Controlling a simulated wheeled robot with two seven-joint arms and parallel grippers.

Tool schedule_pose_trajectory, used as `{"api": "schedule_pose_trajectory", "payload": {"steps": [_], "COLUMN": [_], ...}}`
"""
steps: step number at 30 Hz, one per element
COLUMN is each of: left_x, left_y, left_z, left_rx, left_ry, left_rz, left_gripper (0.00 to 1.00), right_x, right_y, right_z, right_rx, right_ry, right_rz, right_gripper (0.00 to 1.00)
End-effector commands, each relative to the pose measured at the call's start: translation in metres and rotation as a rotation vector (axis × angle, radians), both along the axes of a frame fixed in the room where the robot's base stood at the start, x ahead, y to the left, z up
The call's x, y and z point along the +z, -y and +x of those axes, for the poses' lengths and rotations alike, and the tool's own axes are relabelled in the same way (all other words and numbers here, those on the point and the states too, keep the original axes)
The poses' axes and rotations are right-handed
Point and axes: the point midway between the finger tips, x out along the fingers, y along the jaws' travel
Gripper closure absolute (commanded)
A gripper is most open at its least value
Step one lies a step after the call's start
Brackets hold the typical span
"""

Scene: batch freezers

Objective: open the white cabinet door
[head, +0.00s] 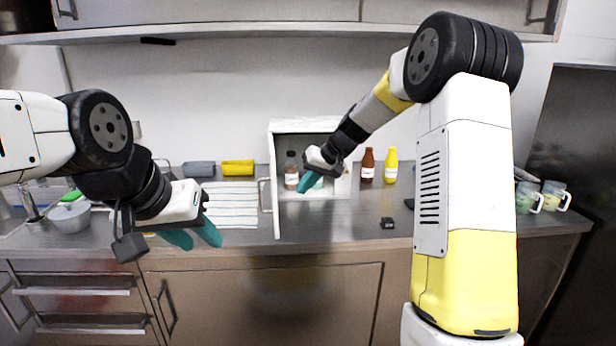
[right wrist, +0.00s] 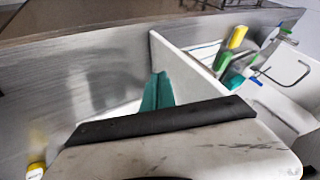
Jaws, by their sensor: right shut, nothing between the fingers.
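The small white cabinet (head: 310,126) stands on the counter against the back wall. Its door (head: 274,190) is swung open at the left side and sticks out toward me, seen nearly edge-on, with a handle (head: 264,196) on its outer face. My right gripper (head: 304,190) is at the cabinet's open front, right of the door, its teal fingers closed and empty. In the right wrist view the fingers (right wrist: 157,92) are beside the white door panel (right wrist: 190,75); contact is unclear. My left gripper (head: 206,242) is open and empty above the counter's front edge, left of the door.
A bottle (head: 291,172) stands inside the cabinet. Brown (head: 367,166) and yellow (head: 391,166) bottles stand right of it. A striped white rack (head: 230,212), a yellow tub (head: 238,168) and a grey tub (head: 199,169) lie to the left. Mugs (head: 554,196) stand at the far right.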

Motion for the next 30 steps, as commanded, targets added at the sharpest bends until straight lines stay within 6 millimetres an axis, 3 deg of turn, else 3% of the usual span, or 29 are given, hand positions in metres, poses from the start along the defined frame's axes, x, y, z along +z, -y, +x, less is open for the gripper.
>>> {"api": "schedule_pose_trajectory", "payload": {"steps": [4, 12, 26, 30], "left_x": [0.000, 0.000, 0.000, 0.000], "left_y": [0.000, 0.000, 0.000, 0.000], "left_z": [0.000, 0.000, 0.000, 0.000], "left_rx": [0.000, 0.000, 0.000, 0.000], "left_ry": [0.000, 0.000, 0.000, 0.000], "left_rz": [0.000, 0.000, 0.000, 0.000], "left_gripper": [0.64, 0.64, 0.64, 0.64], "right_x": [-0.023, -0.020, -0.020, -0.019], "right_y": [-0.018, -0.049, -0.055, -0.081], "right_z": [0.009, 0.005, 0.004, 0.000], "right_rx": [0.004, 0.001, 0.002, 0.004], "right_ry": [0.000, 0.002, 0.001, 0.001], "right_rz": [-0.001, -0.001, -0.001, 0.000], "right_gripper": [1.00, 1.00, 1.00, 1.00]}}
